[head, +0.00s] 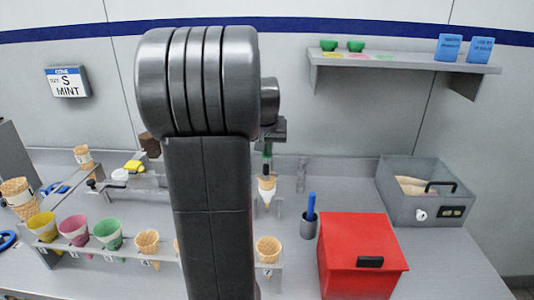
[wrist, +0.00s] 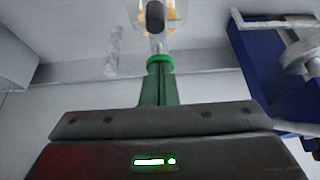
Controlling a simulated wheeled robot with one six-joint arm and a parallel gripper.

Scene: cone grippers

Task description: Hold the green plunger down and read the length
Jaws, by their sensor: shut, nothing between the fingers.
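The green plunger (wrist: 160,62) shows in the wrist view as a bright green ring right at the tips of my shut fingers. My gripper (wrist: 158,68) has its dark green fingers together, with nothing between them. The fingertips appear to touch the plunger, but how far it is pressed cannot be told. Beyond it is a clear part with a dark spot and tan bits. In the head view, my gripper (head: 267,152) points down over a cone (head: 267,188) with a pale upper part. My arm hides much of the middle. No length reading is legible.
A wall sign (head: 68,82) reads size S, mint. A rack (head: 100,255) holds several coloured and waffle cones. A red box (head: 358,255), a cup with a blue stick (head: 309,222) and a grey bin (head: 428,190) stand right. A shelf (head: 400,62) holds green cups and blue cards.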

